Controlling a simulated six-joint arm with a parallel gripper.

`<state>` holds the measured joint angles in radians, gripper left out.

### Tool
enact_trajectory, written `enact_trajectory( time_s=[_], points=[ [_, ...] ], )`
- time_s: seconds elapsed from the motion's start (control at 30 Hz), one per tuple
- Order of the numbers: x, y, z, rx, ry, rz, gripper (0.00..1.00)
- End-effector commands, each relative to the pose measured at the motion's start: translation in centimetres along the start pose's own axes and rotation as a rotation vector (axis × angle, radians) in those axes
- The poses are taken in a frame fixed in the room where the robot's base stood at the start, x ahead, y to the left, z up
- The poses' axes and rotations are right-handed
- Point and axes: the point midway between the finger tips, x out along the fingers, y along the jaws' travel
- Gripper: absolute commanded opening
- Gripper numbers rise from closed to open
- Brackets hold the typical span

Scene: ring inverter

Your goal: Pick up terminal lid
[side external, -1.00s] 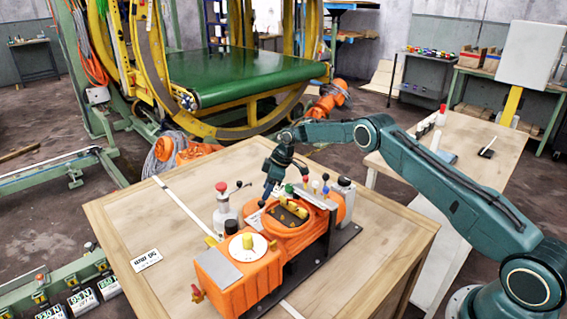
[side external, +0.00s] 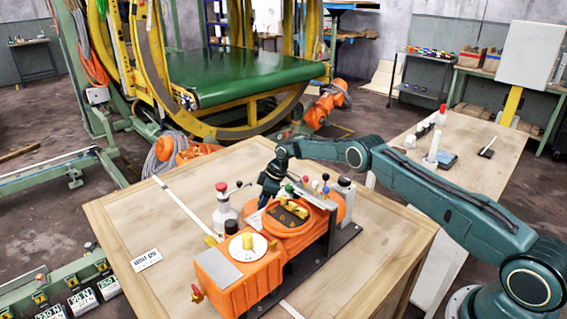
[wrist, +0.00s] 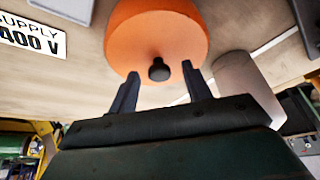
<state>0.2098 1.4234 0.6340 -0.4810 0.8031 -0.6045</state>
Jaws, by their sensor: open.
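The terminal lid, an orange round disc with a small black knob (wrist: 159,69) at its middle, fills the top centre of the wrist view (wrist: 150,30). My gripper (wrist: 159,80) is open, with one dark finger on each side in line with the knob. The knob shows between the fingertips, and no contact is visible. In the side view my gripper (side external: 264,203) points down behind the orange machine (side external: 240,285), close to the white bottle with the red cap (side external: 222,212). I cannot make out the lid for sure there.
In the wrist view a grey cylinder (wrist: 245,85) stands close to the right finger, and a "400 V" supply label (wrist: 30,38) lies at upper left. The machine carries a raised metal bracket (side external: 318,198).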

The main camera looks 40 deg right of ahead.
Motion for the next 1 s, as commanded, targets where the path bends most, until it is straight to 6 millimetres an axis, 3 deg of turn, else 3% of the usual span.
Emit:
enact_trajectory(
  time_s=[0.37, 0.63, 1.0],
  points=[
    [-0.01, -0.01, 0.03, 0.001, 0.000, -0.001, 0.49],
    [-0.01, -0.01, 0.04, 0.001, -0.001, -0.001, 0.00],
    [-0.35, 0.03, -0.13, 0.000, 0.000, 0.000, 0.00]
  ],
)
